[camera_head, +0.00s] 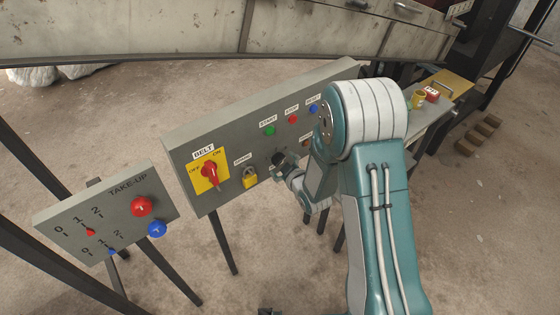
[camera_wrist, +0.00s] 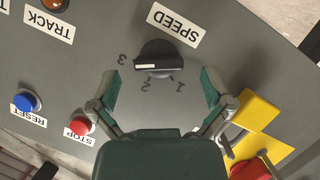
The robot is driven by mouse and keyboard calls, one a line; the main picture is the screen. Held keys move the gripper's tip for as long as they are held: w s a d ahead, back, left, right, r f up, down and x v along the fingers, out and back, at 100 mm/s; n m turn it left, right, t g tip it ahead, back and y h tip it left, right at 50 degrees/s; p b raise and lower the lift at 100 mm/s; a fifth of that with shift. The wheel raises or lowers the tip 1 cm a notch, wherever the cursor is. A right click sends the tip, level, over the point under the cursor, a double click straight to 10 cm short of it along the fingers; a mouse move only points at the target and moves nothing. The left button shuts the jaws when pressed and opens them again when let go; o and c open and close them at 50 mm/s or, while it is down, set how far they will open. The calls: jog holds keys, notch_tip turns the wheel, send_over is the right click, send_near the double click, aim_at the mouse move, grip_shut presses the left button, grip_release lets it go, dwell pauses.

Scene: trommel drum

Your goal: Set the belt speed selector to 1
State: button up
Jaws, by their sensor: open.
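The belt speed selector (camera_wrist: 157,56) is a black round knob under the upside-down SPEED label (camera_wrist: 175,24) in the wrist view. The numbers 3, 2 and 1 are printed around it, with 3 at the left and 1 at the lower right. A white line on the knob lies roughly level toward the left, nearest the 3 side. My gripper (camera_wrist: 160,80) is open. Its two green fingers stand on either side of the knob, apart from it. In the head view, my gripper (camera_head: 286,170) is at the grey panel, by the black knob (camera_head: 278,158), partly hidden by my arm.
A red BELT switch (camera_head: 210,172) on a yellow plate and a yellow padlock (camera_head: 250,178) sit left of my gripper. In the wrist view, red STOP (camera_wrist: 82,122) and blue RESET (camera_wrist: 27,101) buttons lie left. A TAKE-UP panel (camera_head: 100,225) stands at lower left.

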jog(key=shift+x, duration=1.05)
jog(key=c, duration=1.1)
jog(key=shift+c, duration=0.2)
jog(key=shift+n, duration=0.3)
jog(key=n+t, duration=0.1)
jog(key=n+t+h, duration=0.1)
jog(key=n, duration=0.1)
jog(key=shift+s+f+n, duration=0.1)
jog(key=shift+s+n, duration=0.05)
jog(key=shift+n, duration=0.15)
jog(key=n+t, duration=0.2)
jog(key=n, duration=0.3)
jog(key=shift+f, duration=0.15)
jog(key=n+t, duration=0.1)
jog(key=n, duration=0.2)
jog(key=n+t+y, duration=0.1)
jog(key=n, duration=0.2)
jog(key=shift+f+n, duration=0.15)
jog(key=shift+n, duration=0.25)
jog(key=n+y, duration=0.1)
jog(key=n, duration=0.2)
jog(key=n+y, duration=0.2)
jog(key=n, duration=0.2)
jog(key=shift+t, duration=0.4)
jog(key=shift+n, duration=0.3)
